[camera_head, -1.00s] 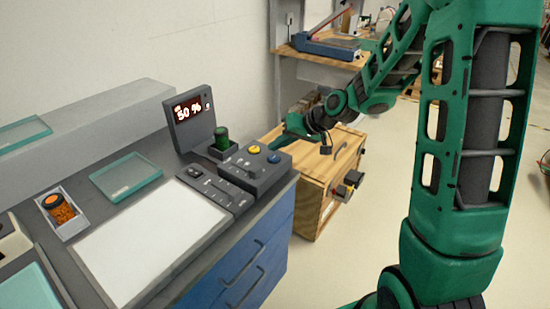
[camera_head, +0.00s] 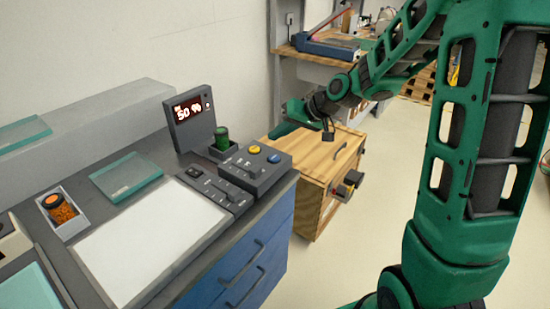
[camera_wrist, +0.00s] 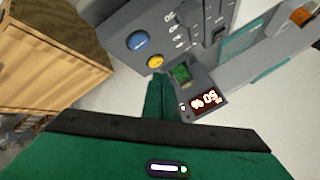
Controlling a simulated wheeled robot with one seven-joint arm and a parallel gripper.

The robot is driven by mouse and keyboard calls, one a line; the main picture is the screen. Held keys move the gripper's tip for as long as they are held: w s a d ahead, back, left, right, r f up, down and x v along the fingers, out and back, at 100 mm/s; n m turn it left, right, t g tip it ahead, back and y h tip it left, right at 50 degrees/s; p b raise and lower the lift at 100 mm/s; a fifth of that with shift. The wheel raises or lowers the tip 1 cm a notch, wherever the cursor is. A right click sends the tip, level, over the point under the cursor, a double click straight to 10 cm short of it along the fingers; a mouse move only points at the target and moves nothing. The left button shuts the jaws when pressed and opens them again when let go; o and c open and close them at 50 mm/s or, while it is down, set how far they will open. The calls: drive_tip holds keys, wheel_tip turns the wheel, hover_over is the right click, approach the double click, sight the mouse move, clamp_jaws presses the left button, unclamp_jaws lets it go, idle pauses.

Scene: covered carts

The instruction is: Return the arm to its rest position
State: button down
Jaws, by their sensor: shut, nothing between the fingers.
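My green arm reaches from the right side of the head view toward the wooden cabinet. My gripper (camera_head: 282,130) is over the cabinet's left side, behind the control box on the cart, with nothing held. In the wrist view my gripper (camera_wrist: 162,80) shows its two green fingers closed together. Beyond the fingertips in that view are the yellow button (camera_wrist: 155,62), the blue button (camera_wrist: 138,40) and the green jar (camera_wrist: 180,73).
The blue cart (camera_head: 262,262) carries a lit display (camera_head: 194,110), a control box (camera_head: 255,170), a white sheet (camera_head: 150,240), a glass plate (camera_head: 126,177) and an orange jar (camera_head: 60,208). The wooden cabinet (camera_head: 312,190) stands close behind. Floor right of it is clear.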

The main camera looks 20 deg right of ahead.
drive_tip(key=shift+s+d, duration=0.2)
drive_tip(key=s+d+r+m+g+h, duration=0.1)
drive_tip(key=s+d+g+h, duration=0.15)
drive_tip(key=s+d, duration=0.5)
drive_tip(key=s+d+m+g+h, duration=0.1)
drive_tip(key=s+d+h, duration=0.3)
drive_tip(key=s, duration=0.7)
drive_tip(key=s+d+m+g, duration=0.1)
drive_tip(key=s+d+m, duration=0.1)
drive_tip(key=s, duration=0.7)
drive_tip(key=s+d+m+g, duration=0.1)
drive_tip(key=s+d+g, duration=0.1)
drive_tip(key=s, duration=0.8)
drive_tip(key=shift+s+d+r+m, duration=0.25)
drive_tip(key=shift+d+r+m, duration=0.15)
drive_tip(key=shift+d, duration=0.3)
drive_tip(key=shift+y, duration=0.25)
drive_tip(key=shift+w+f+g, duration=0.25)
drive_tip(key=shift+w, duration=0.4)
